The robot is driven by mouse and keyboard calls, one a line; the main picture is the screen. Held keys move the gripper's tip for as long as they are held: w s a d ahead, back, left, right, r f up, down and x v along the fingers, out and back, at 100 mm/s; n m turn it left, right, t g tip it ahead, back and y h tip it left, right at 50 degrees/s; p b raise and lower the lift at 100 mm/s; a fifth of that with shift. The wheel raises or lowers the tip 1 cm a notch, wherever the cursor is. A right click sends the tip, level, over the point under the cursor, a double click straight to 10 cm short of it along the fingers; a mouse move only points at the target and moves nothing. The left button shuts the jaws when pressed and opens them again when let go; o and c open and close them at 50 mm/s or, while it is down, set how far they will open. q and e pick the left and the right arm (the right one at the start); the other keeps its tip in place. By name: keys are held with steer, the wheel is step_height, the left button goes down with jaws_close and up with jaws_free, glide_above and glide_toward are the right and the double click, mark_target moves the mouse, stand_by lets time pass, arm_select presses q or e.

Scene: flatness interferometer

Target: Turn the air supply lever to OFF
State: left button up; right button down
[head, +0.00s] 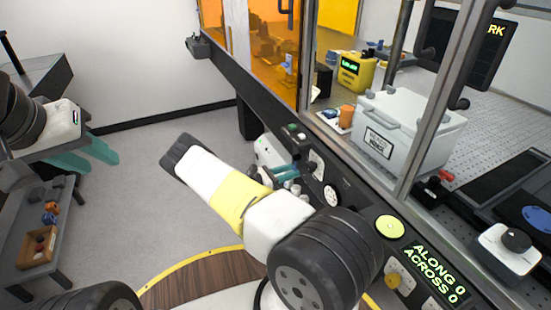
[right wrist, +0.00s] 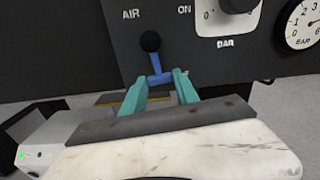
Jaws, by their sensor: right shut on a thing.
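The air supply lever (right wrist: 155,64) is blue with a round black pivot, on a dark panel in the right wrist view. In the head view my right arm hides much of that area of the panel. My left gripper (head: 88,156) is open and empty at the far left, away from the panel.
A pressure gauge (right wrist: 304,24) and a BAR regulator (right wrist: 228,18) sit right of the lever. A green-lit display (head: 436,270) and a yellow-green button (head: 390,228) lie along the console. A grey cart (head: 20,208) with a wooden tray (head: 36,262) stands at left. The floor between is clear.

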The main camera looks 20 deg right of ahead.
steer(key=shift+w+a+f+m, duration=0.1)
steer(key=shift+w+m, duration=0.15)
steer(key=shift+m, duration=0.25)
steer(key=shift+w, duration=0.1)
steer(key=c, duration=0.9)
jaws_free()
steer(key=shift+a, duration=0.1)
steer(key=a, duration=0.7)
steer(key=shift+s+a, duration=0.3)
